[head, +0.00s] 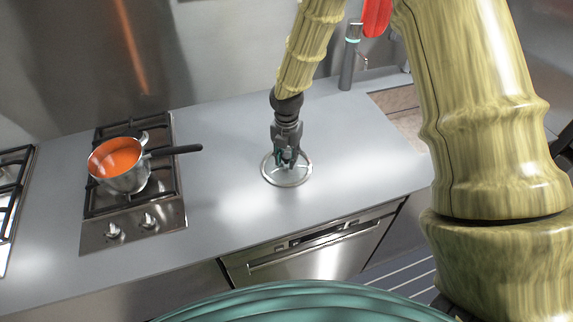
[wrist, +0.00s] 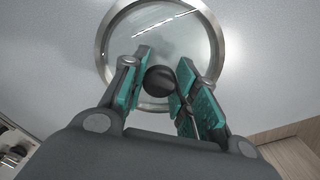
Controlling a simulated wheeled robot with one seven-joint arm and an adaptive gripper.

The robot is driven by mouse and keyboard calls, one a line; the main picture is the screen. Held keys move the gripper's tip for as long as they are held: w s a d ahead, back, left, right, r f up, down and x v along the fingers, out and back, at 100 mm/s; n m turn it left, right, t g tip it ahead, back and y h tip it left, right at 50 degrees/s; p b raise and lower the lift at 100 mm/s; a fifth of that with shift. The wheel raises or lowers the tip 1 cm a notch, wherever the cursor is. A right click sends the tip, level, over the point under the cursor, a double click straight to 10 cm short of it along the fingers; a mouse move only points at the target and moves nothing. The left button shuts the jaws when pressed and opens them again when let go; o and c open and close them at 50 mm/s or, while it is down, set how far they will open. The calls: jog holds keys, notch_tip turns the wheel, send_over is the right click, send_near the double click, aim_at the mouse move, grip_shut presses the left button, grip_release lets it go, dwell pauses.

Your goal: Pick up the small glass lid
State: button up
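The small glass lid (head: 271,178) lies flat on the grey counter, a clear disc with a metal rim and a dark round knob. In the wrist view the lid (wrist: 190,35) fills the top middle, and its knob (wrist: 160,80) sits between my fingers. My gripper (head: 287,160) points down over the lid's middle. In the wrist view my gripper (wrist: 165,90) has its teal-padded fingers apart on either side of the knob, with a gap showing on the left. The right finger looks close to the knob; contact is unclear.
The counter (head: 225,190) around the lid is clear.

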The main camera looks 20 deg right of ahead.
grip_shut()
